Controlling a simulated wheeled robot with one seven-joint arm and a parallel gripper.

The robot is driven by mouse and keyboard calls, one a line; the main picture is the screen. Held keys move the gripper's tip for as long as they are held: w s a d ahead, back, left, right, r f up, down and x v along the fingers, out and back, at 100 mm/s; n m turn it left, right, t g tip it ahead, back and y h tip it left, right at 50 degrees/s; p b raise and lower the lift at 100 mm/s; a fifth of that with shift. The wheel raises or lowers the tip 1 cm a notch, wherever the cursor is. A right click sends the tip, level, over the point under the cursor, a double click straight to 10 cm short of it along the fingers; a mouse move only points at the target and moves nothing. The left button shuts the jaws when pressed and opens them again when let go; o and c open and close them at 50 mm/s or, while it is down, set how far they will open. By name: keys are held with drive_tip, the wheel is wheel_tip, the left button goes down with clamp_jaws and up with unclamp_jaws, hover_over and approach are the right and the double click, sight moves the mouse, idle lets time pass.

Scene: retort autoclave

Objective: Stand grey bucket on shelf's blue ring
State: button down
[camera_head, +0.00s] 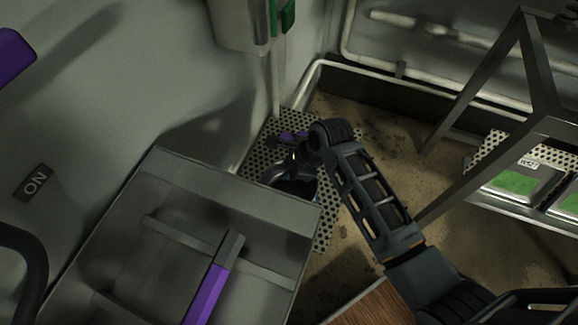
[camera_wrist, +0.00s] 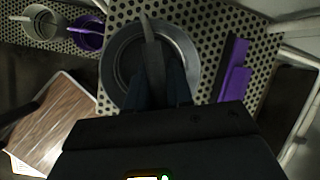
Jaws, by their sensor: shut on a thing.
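The grey bucket (camera_wrist: 190,55) is round and open-topped, and its handle (camera_wrist: 152,45) crosses its mouth in the wrist view. My gripper (camera_wrist: 158,85) is shut on this handle, over the bucket. In the head view the bucket (camera_head: 292,186) is dark and partly hidden by my gripper (camera_head: 291,160). The perforated shelf (camera_wrist: 118,12) shows around and below the bucket; I cannot tell whether they touch. In the head view the shelf (camera_head: 258,158) lies beyond the grey box. I cannot make out the blue ring clearly; the bucket and arm hide part of the shelf.
A purple bracket-like thing (camera_wrist: 235,68) lies right of the bucket. A purple bucket (camera_wrist: 88,36) and a pale bucket (camera_wrist: 43,24) stand at upper left. A grey box (camera_head: 235,200) with a purple-handled bar (camera_head: 208,290) is close by. A metal frame (camera_head: 480,75) stands right.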

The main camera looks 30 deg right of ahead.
drive_tip(key=c, duration=1)
unclamp_jaws()
drive_tip(key=v, duration=1.2)
drive_tip(key=shift+b, duration=0.3)
